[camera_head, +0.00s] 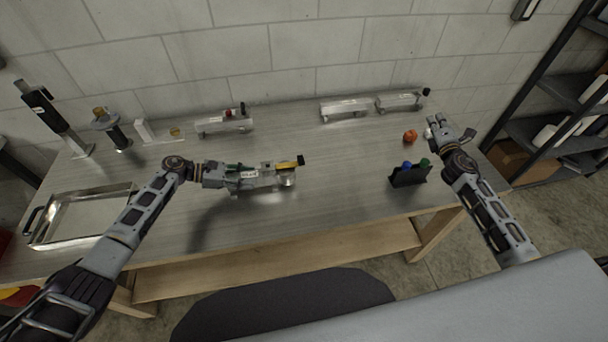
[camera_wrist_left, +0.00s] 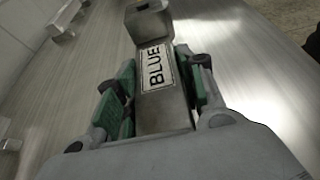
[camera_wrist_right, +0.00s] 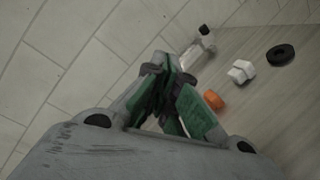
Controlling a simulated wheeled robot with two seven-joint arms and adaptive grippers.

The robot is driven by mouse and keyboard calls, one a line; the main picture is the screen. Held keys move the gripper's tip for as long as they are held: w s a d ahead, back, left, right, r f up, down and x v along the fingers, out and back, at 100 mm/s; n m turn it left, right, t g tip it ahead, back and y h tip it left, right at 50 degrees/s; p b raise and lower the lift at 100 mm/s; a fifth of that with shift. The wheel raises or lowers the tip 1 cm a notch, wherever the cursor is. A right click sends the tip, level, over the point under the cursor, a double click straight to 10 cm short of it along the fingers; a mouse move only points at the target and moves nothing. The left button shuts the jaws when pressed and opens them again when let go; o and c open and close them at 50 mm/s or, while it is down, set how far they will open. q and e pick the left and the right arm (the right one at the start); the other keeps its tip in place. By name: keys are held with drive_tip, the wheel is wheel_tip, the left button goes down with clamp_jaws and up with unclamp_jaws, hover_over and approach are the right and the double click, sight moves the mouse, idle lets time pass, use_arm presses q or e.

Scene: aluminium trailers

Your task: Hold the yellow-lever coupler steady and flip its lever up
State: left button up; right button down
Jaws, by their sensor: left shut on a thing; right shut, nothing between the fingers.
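The yellow-lever coupler (camera_head: 265,183) is a silver block lying along the middle-left of the bench. Its yellow lever (camera_head: 287,164), with a black tip, lies nearly level along the top at the right end. My left gripper (camera_head: 236,178) is shut on the coupler's left end. In the left wrist view the coupler (camera_wrist_left: 163,100) sits between green finger pads and bears a label reading BLUE; the lever is not seen there. My right gripper (camera_head: 449,126) is well to the right, above the bench's right part, away from the coupler. In the right wrist view its fingers (camera_wrist_right: 172,88) are shut and empty.
Other couplers stand along the back: one at left (camera_head: 224,123), two right of centre (camera_head: 345,108) (camera_head: 399,101). A metal tray (camera_head: 88,193) is at left. A black holder (camera_head: 408,178) with blue and green knobs and an orange object (camera_head: 410,136) are at right. Bench between the coupler and holder is clear.

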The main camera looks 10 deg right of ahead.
sight(290, 163)
drive_tip(key=s+a+f+n+g+y, duration=0.1)
drive_tip(key=s+a+f+n, duration=0.2)
drive_tip(key=a, duration=1.2)
drive_tip(key=s+a+f+n+g+y, duration=0.1)
drive_tip(key=s+a+f+n, duration=0.3)
drive_tip(key=a, duration=1.1)
drive_tip(key=s+a+f+n+y, duration=0.2)
drive_tip(key=s+a+n, duration=0.3)
drive_tip(key=a, duration=1.1)
drive_tip(key=shift+s+f+n+g+y, duration=0.15)
drive_tip(key=shift+f+n, duration=0.25)
drive_tip(key=shift+n, duration=0.45)
drive_tip(key=shift+f+n+g+y, duration=0.25)
drive_tip(key=shift+f+n, duration=0.1)
drive_tip(key=shift+n, duration=0.5)
drive_tip(key=shift+x, duration=5.05)
